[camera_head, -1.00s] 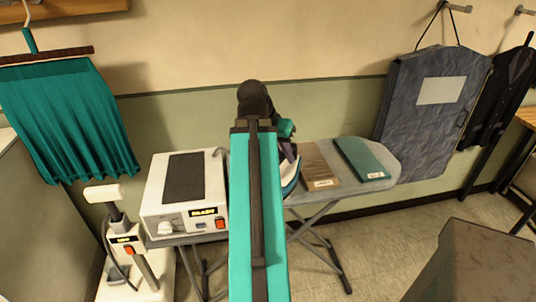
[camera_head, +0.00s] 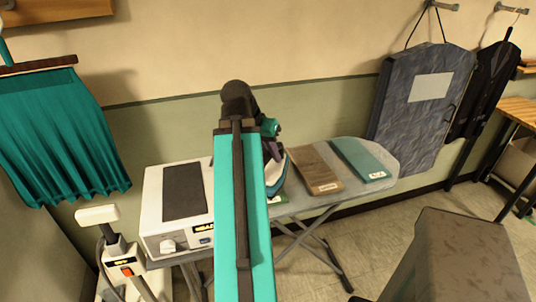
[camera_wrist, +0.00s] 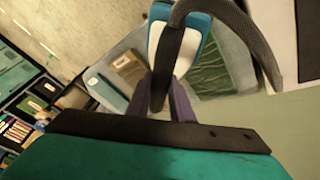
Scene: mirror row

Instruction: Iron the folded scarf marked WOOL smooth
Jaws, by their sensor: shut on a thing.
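My gripper (camera_wrist: 166,88) is shut on the dark handle of a teal and white iron (camera_wrist: 192,22). In the head view the iron (camera_head: 275,178) shows at the right of my arm, which partly hides it. A brown folded scarf (camera_head: 312,167) and a teal one (camera_head: 362,157) lie on the ironing board (camera_head: 312,202), each with a small white tag. A dark green scarf with wavy creases (camera_wrist: 210,68) lies beside the iron in the wrist view; my arm mostly hides it in the head view. I cannot read the tags surely, nor tell whether the iron touches anything.
A white station with a lit display (camera_head: 160,215) stands left of my arm. A ribbed hose (camera_wrist: 237,28) runs from the iron. A white upright device (camera_head: 115,245) stands front left, a dark grey block (camera_head: 455,260) front right. A grey garment bag (camera_head: 425,105) hangs behind.

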